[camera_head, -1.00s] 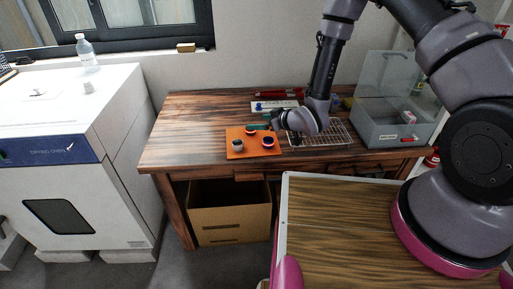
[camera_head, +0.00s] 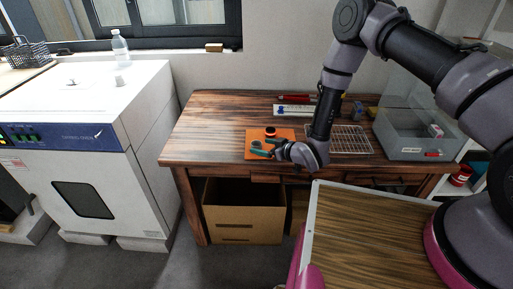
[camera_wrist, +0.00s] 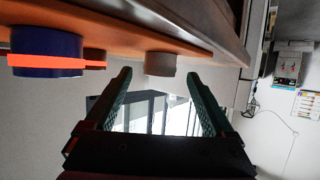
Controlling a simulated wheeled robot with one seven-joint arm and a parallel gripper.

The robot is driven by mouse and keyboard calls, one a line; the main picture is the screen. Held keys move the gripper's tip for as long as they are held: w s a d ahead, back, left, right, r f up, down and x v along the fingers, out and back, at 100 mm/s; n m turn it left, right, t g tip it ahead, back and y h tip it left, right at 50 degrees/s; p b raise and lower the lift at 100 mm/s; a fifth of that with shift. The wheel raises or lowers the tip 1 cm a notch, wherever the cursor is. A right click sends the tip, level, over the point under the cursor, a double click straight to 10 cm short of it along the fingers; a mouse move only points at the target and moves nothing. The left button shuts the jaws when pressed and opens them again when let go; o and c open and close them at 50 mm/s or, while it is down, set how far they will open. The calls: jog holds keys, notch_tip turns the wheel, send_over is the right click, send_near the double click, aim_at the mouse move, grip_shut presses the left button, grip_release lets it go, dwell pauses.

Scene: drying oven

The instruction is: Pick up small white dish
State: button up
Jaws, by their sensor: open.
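The small white dish (camera_head: 256,144) is a short pale cylinder on the orange mat (camera_head: 287,132), partly behind my gripper's fingers in the head view. A blue dish with an orange band (camera_wrist: 45,52) is at the left of the wrist view. A black-and-orange dish (camera_head: 270,131) stands behind on the mat.
A wire rack (camera_head: 350,140) and a clear-lidded grey box (camera_head: 415,140) stand right on the wooden desk (camera_head: 205,130). A white drying oven (camera_head: 90,150) is left. A cardboard box (camera_head: 243,210) is under the desk. The desk's left part is clear.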

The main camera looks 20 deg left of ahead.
jog(key=shift+x, duration=1.3)
grip_shut()
